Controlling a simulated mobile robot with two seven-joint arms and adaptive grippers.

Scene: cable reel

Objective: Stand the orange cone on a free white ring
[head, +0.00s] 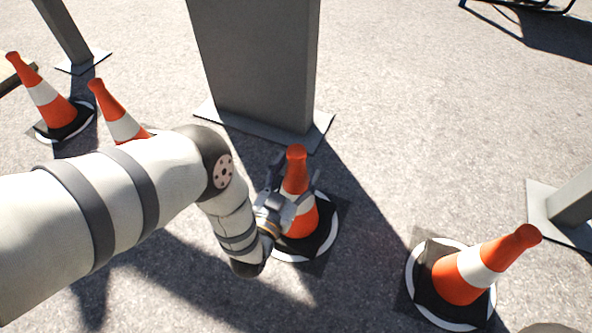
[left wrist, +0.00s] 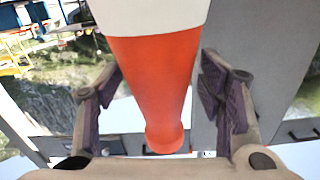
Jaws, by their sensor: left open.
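An orange cone with a white band (head: 296,167) stands upright on a white ring (head: 298,259) near the middle of the head view. My left gripper (head: 297,176) is open, its fingers on either side of the cone's upper part. In the left wrist view the cone (left wrist: 155,85) hangs upside down in the picture between the open fingers (left wrist: 165,95), with gaps on both sides. Another cone (head: 480,263) stands on a white ring (head: 410,285) at the lower right. A cone (head: 42,93) stands on a ring (head: 42,138) at the far left. My right gripper is not in view.
Another cone (head: 118,122) is partly hidden behind my left arm, its base unseen. A large grey post (head: 255,65) on a flat plate rises just behind the middle cone. Another grey post (head: 570,205) stands at right. Open pavement lies at upper right.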

